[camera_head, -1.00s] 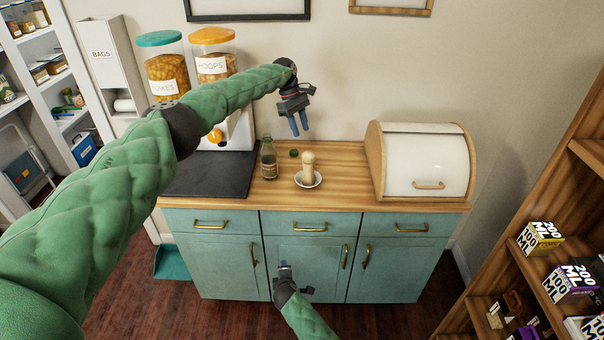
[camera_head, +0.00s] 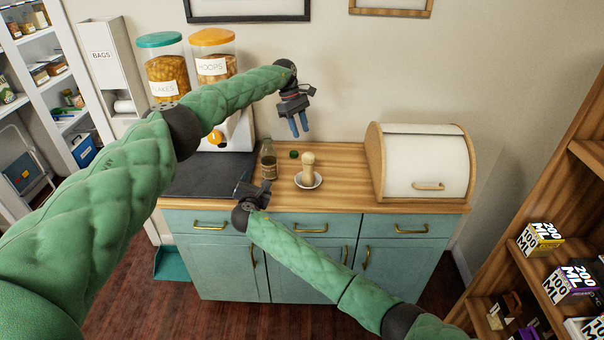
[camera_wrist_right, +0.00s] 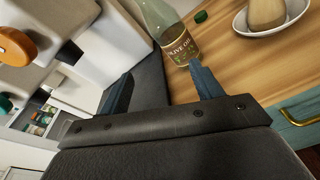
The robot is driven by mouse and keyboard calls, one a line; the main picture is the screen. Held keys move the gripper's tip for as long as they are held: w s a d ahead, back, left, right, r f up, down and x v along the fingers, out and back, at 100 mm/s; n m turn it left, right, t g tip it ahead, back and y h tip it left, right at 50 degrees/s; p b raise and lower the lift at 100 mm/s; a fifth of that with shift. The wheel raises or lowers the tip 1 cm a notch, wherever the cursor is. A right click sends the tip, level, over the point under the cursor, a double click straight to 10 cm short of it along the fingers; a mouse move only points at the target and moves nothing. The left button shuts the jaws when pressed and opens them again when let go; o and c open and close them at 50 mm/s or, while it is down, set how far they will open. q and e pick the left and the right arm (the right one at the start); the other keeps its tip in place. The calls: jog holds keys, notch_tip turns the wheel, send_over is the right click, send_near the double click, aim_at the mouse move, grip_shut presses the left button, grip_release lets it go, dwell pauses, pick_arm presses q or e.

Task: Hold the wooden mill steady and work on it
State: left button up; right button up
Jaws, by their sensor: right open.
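The pale wooden mill (camera_head: 308,166) stands upright on a small white saucer (camera_head: 309,184) on the wooden counter. Its lower part also shows in the right wrist view (camera_wrist_right: 265,12). My left gripper (camera_head: 299,126) hangs above and behind the mill, fingers down, apart from it. Its two fingers look slightly parted with nothing between them. My right gripper (camera_head: 254,186) is at the counter's front edge, left of the mill. In the right wrist view its fingers (camera_wrist_right: 160,88) are wide apart and empty, with the olive oil bottle (camera_wrist_right: 180,45) beyond them.
The olive oil bottle (camera_head: 268,163) stands left of the mill, with a small green cap (camera_head: 294,153) between and behind. A dark mat (camera_head: 205,178) and cereal dispensers (camera_head: 166,75) are at left. A bread box (camera_head: 425,158) stands at right. Bare counter lies between mill and bread box.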

aim_at(306, 168)
jog(key=w+d+h, duration=0.2)
jog(key=d, duration=0.3)
jog(key=w+d+g+h, duration=0.1)
jog(key=w+d+h, duration=0.1)
jog(key=d, duration=0.3)
jog(key=w+d+h, duration=0.2)
jog(key=d, duration=0.3)
jog(key=shift+w+d+f+n+g, duration=0.1)
jog(key=shift+d+f+n+g, duration=0.2)
jog(key=shift+g, duration=0.1)
jog(key=shift+x, duration=3.7)
